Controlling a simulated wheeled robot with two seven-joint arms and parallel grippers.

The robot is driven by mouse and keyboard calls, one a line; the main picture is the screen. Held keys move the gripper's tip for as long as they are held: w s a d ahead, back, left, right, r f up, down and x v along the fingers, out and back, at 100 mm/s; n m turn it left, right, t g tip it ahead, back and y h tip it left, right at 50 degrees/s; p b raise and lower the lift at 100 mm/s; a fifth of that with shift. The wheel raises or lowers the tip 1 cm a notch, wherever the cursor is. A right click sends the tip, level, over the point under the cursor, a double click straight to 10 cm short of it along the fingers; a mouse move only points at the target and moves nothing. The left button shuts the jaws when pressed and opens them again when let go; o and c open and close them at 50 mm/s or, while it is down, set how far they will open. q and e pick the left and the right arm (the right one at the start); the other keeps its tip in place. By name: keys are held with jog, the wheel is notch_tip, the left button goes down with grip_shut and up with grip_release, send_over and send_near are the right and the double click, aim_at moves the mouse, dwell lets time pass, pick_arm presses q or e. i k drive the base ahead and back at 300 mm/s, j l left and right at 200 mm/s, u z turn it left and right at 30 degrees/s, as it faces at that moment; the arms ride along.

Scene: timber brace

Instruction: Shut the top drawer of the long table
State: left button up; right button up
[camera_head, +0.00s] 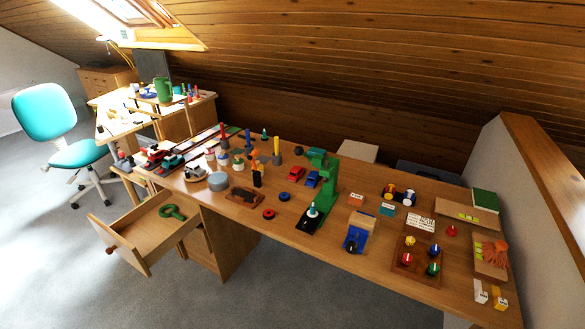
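The long wooden table (290,235) runs from the middle left to the lower right. Its top drawer (129,243) stands pulled well out at the table's left end, towards the lower left. The drawer front has a dark round knob (110,250). A green ring-shaped object (172,211) lies inside the drawer. Neither of my grippers shows in the head view.
Many small toys, blocks and a green stand (328,185) crowd the tabletop. A teal swivel chair (45,112) stands at the far left. The grey floor (60,270) in front of the drawer is clear. A low wall (490,160) borders the table's right end.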

aim_at(141, 236)
jog(key=u, duration=1.6)
